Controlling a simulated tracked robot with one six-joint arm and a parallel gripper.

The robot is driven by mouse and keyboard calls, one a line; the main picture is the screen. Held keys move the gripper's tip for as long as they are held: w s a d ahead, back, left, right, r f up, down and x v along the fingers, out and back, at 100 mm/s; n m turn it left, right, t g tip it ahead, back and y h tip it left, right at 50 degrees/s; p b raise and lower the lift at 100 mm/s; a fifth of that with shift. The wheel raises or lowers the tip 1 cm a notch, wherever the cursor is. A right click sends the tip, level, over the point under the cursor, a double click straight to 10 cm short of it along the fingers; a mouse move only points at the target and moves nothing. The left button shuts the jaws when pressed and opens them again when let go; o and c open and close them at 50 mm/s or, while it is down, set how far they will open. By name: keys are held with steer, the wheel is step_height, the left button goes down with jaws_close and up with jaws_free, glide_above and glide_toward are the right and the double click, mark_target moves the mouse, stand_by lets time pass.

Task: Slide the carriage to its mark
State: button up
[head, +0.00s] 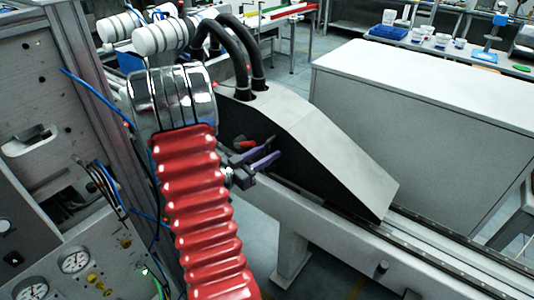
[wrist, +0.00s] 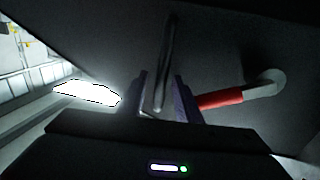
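The carriage (head: 335,150) is a grey wedge-shaped housing with a dark side, sitting on the long rail (head: 420,257). Its dark face (wrist: 220,40) fills most of the wrist view. My gripper (head: 268,153) has purple fingers and is at the carriage's dark side. In the wrist view my gripper (wrist: 161,90) is open, its fingers apart. A thin upright metal bar (wrist: 166,60) shows between and beyond the fingers; I cannot tell whether they touch it. A red-gripped lever (wrist: 222,100) is just right of the fingers, and its red part (head: 245,144) shows in the head view. I cannot make out the mark.
Two black hoses (head: 256,60) rise from the carriage top. A large grey cabinet (head: 420,120) stands behind the rail. A panel with gauges (head: 75,262) is at the left. A small black knob (head: 381,269) is on the rail's front side. The rail's right part looks clear.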

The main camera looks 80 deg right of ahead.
steer(key=shift+c, duration=0.4)
jaws_close()
